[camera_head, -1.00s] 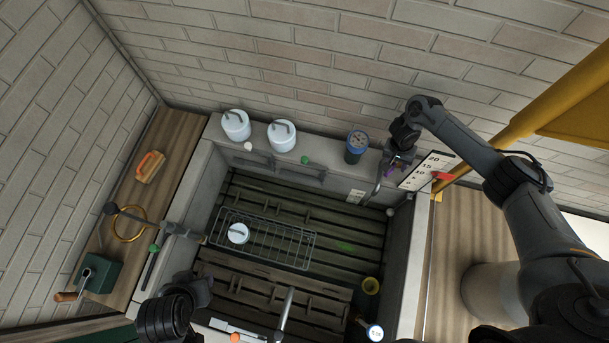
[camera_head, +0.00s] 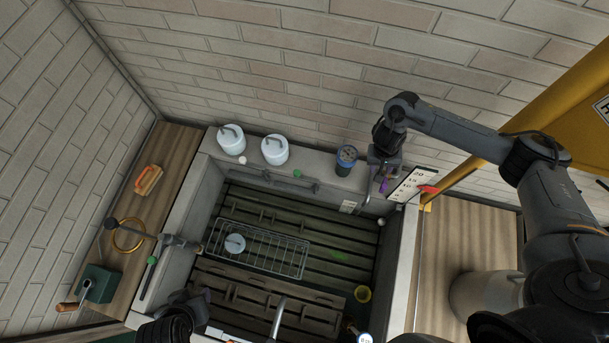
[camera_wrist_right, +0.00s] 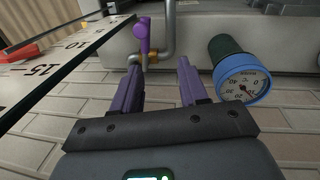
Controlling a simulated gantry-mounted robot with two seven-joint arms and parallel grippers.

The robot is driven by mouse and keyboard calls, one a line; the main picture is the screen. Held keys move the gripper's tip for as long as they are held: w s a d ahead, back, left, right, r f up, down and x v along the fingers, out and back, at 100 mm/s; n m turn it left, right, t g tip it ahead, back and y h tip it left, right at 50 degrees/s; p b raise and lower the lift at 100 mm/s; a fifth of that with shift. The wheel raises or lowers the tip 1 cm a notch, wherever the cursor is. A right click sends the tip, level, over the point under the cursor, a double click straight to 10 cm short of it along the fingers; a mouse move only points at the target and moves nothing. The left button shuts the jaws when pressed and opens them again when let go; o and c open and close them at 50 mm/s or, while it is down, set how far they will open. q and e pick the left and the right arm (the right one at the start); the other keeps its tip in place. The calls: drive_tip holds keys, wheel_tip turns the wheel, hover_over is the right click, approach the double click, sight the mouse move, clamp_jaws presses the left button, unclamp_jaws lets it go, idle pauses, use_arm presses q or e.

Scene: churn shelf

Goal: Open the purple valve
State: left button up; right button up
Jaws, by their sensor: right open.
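The purple valve (camera_wrist_right: 143,36) has a bulb-ended lever on a brass fitting, beside a bent grey pipe in the right wrist view. In the head view the purple lever (camera_head: 384,186) shows just below my right gripper (camera_head: 384,167), at the back right of the basin. In the right wrist view my right gripper (camera_wrist_right: 160,84) has its two purple-grey fingers apart with nothing between them. The lever lies beyond the fingertips, nearer the left finger, and appears apart from them. A dark part of my left arm shows at the bottom; its fingertips cannot be made out.
A blue gauge (camera_wrist_right: 243,85) stands right of the valve, close to the right finger; it also shows in the head view (camera_head: 346,160). A scale board (camera_wrist_right: 50,65) with a red pointer (camera_head: 428,189) lies on the other side. White jars (camera_head: 274,150) stand on the back ledge.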

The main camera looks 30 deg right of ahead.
drive_tip(key=a+r+n+t+y, duration=0.1)
drive_tip(key=a+n, duration=0.3)
drive_tip(key=a, duration=0.9)
drive_tip(key=a+r+n+t+y, duration=0.2)
drive_tip(key=a+n+t+y, duration=0.1)
drive_tip(key=a, duration=1)
drive_tip(key=shift+w+a+n+t, duration=0.4)
drive_tip(key=shift+w+n+t, duration=0.05)
drive_tip(key=shift+n+t, duration=0.35)
